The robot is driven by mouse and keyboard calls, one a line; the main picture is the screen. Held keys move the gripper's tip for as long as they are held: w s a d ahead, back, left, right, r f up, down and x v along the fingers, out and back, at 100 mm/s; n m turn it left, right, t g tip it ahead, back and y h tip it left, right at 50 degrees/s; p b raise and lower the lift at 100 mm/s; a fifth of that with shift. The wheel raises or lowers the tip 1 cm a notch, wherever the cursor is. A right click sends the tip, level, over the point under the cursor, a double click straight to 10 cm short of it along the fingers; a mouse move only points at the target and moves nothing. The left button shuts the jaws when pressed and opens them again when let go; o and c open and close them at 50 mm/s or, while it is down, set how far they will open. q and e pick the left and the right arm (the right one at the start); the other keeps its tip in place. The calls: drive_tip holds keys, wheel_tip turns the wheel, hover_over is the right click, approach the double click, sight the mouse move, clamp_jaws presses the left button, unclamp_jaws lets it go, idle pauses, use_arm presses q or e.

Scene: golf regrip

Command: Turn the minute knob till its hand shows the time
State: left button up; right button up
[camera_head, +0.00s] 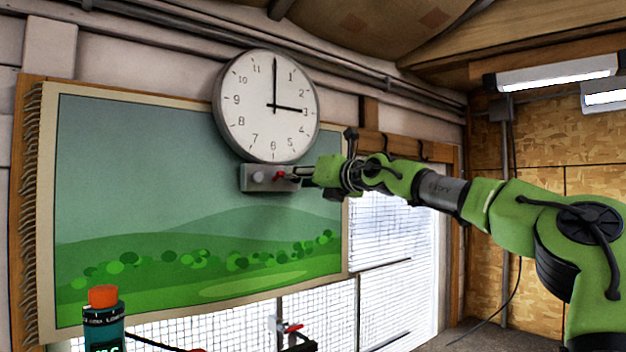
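The round white wall clock (250,125) hangs above the landscape picture's upper right part. Its long hand points up at 12 and its shorter hand points right at 3. A small grey control box (248,184) sits just below the clock. It carries a pale knob (258,176) on the left and a red knob (280,175) to its right. My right gripper (291,175) reaches in from the right, with its fingertips at or very close to the red knob. Whether they touch or grip it is too small to tell. My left gripper is out of view.
A wide landscape picture (150,170) with a fringed left edge hangs behind the box. A dark bottle with an orange cap (103,296) stands at the lower left. A dark tool-like item with a red part (292,328) shows at the bottom. A bright gridded window is behind.

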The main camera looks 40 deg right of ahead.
drive_tip(key=s+a, duration=0.1)
drive_tip(key=s, duration=1)
drive_tip(key=shift+s+a, duration=0.15)
drive_tip(key=shift+s, duration=0.1)
